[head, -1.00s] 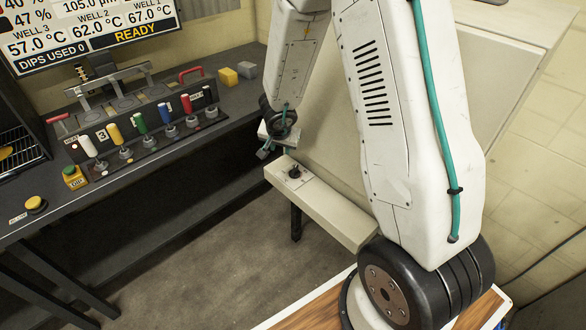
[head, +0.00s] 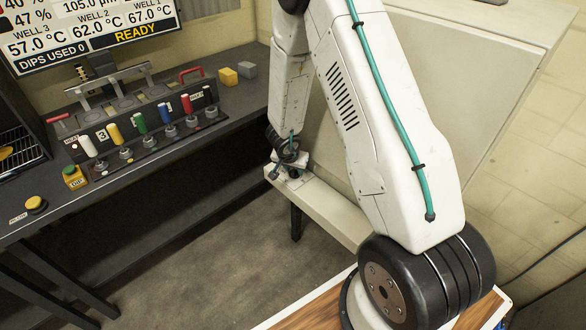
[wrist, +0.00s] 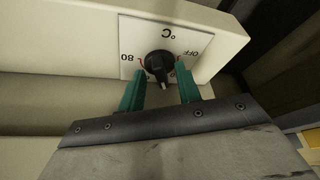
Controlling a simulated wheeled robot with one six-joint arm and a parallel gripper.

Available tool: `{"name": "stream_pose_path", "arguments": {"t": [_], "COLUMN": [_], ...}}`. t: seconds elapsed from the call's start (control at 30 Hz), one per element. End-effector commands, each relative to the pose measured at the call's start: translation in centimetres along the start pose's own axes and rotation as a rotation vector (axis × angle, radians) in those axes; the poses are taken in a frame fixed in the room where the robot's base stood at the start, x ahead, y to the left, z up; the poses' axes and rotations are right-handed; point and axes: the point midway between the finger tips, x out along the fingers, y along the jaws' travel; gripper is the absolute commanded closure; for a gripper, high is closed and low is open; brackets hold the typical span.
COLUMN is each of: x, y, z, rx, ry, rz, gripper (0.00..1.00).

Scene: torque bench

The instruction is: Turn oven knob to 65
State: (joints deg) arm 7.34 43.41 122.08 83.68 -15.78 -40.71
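The oven knob (wrist: 158,64) is black and sits on a white dial plate (wrist: 190,38) whose lettering appears upside down in the wrist view. "80" is at the left, "OFF" at the right and "°C" above. The knob's narrow grip points down in that view, towards my gripper. My gripper (wrist: 160,76) has two teal fingers, apart, one on each side of the knob's lower part. I see a gap on both sides, so it is open. In the head view my gripper (head: 284,172) is at the pale panel (head: 335,208) and mostly hides the knob.
A dark bench at the left holds a row of coloured levers (head: 140,123), a yellow button (head: 35,203) and a yellow block (head: 228,76). A display (head: 90,35) reads 57.0, 62.0 and 67.0 °C and READY. The floor between bench and panel is clear.

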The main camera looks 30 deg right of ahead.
Motion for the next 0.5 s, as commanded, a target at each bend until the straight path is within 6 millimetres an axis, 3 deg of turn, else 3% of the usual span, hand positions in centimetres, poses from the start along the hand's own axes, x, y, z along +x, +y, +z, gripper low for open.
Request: {"name": "stream_pose_path", "arguments": {"t": [0.17, 0.3, 0.5], "x": [-0.02, -0.03, -0.04], "y": [-0.02, -0.04, -0.04], "z": [-0.02, -0.01, 0.00], "rx": [0.000, -0.001, 0.001], "ry": [0.000, 0.000, 0.001], "rz": [-0.001, -0.001, 0.000], "gripper": [0.66, 1.00, 1.00]}}
